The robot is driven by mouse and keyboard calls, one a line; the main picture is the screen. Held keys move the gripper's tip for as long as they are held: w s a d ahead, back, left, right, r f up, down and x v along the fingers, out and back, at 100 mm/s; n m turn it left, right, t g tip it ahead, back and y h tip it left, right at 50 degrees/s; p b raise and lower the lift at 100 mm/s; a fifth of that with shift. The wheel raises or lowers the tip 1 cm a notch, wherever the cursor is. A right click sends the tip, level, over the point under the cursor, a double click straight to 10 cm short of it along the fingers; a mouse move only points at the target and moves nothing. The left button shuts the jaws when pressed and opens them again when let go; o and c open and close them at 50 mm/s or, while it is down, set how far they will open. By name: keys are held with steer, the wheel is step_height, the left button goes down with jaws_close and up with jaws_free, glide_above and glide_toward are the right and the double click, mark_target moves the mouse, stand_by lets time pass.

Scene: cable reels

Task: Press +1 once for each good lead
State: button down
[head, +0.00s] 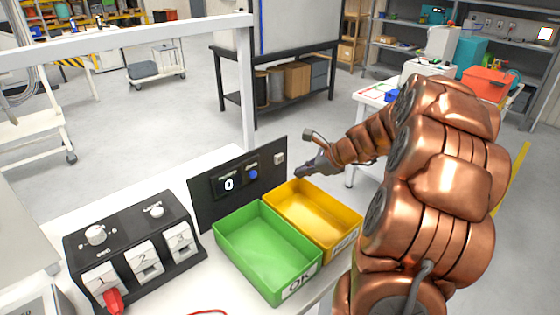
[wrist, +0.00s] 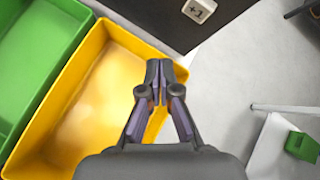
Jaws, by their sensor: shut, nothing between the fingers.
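A black counter panel (head: 237,187) stands behind the bins, with a display reading 0 (head: 228,185), a blue button (head: 253,174) and a pale +1 button (head: 279,158) at its right end. The +1 button also shows at the top of the wrist view (wrist: 199,9). My gripper (head: 300,174) is shut and empty over the far end of the yellow bin; in the wrist view its fingertips (wrist: 160,68) are apart from the button. A red lead end (head: 113,301) is at socket 1 of the black tester box (head: 134,241). Part of a red cable (head: 208,312) shows at the bottom edge.
An empty green bin (head: 262,248) marked OK and an empty yellow bin (head: 318,219) stand side by side before the panel. A white post (head: 246,90) rises behind the table. Another table with a red bin (head: 488,82) is at the right.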

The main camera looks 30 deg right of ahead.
mark_target(279, 159)
steer(key=shift+w+a+p, duration=0.2)
steer(key=shift+w+p, duration=0.1)
steer(key=shift+w, duration=1)
steer(key=shift+w+a+p, duration=0.15)
steer(key=shift+w+p, duration=0.15)
steer(key=shift+w, duration=1)
steer(key=shift+w, duration=0.15)
steer(key=shift+w+p, duration=0.25)
steer(key=shift+p, duration=0.2)
steer(key=shift+w+a+p, duration=0.15)
steer(key=shift+w+p, duration=0.2)
steer(key=shift+w, duration=0.1)
steer(key=shift+s, duration=0.85)
